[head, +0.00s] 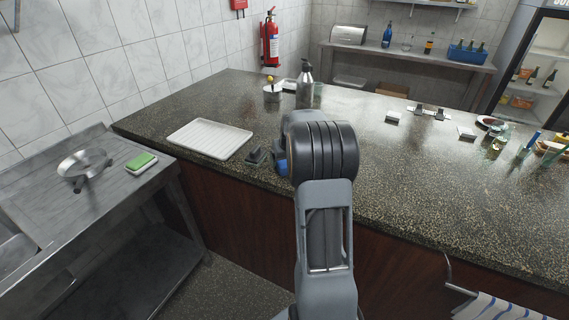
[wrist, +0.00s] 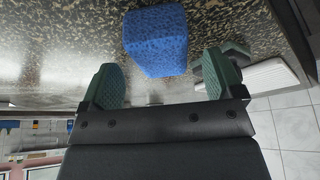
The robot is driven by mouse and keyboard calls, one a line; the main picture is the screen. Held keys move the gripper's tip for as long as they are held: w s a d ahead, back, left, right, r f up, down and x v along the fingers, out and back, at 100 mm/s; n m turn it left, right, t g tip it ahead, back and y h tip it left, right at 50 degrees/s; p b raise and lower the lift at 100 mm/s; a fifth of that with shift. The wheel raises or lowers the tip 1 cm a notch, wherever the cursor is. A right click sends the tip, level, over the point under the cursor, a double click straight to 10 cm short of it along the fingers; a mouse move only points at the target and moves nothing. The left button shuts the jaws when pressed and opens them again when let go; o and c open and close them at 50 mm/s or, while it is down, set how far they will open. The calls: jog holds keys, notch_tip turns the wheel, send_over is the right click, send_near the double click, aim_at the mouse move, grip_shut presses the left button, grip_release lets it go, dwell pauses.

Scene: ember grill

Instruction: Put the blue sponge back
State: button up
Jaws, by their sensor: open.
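The blue sponge (wrist: 155,40) is a block on the dark speckled counter (head: 430,180). In the wrist view it lies just ahead of my gripper (wrist: 161,64), between the lines of the two green-padded fingers, with a gap on each side. The fingers are open and hold nothing. In the head view only a small part of the blue sponge (head: 282,167) shows at the left of my wrist, which hides the rest of it and my fingers.
A small dark object (head: 256,156) sits left of the sponge, near a white ribbed tray (head: 209,138). A green sponge (head: 141,162) and a pan (head: 82,165) are on the metal sink table. A metal bottle (head: 305,88) stands farther back. The counter right of my arm has free room.

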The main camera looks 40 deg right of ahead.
jog(key=v, duration=0.8)
jog(key=s+a+r+n, duration=0.1)
jog(key=s+a+r, duration=0.2)
jog(key=a, duration=0.6)
jog(key=s+a+f+n, duration=0.1)
jog(key=s+a+f, duration=0.1)
jog(key=s+a, duration=0.6)
jog(key=s+a+f+n+y, duration=0.1)
jog(key=s+a+f, duration=0.1)
jog(key=s+a, duration=0.6)
jog(key=shift+s+a+g, duration=0.3)
jog(key=shift+s, duration=0.45)
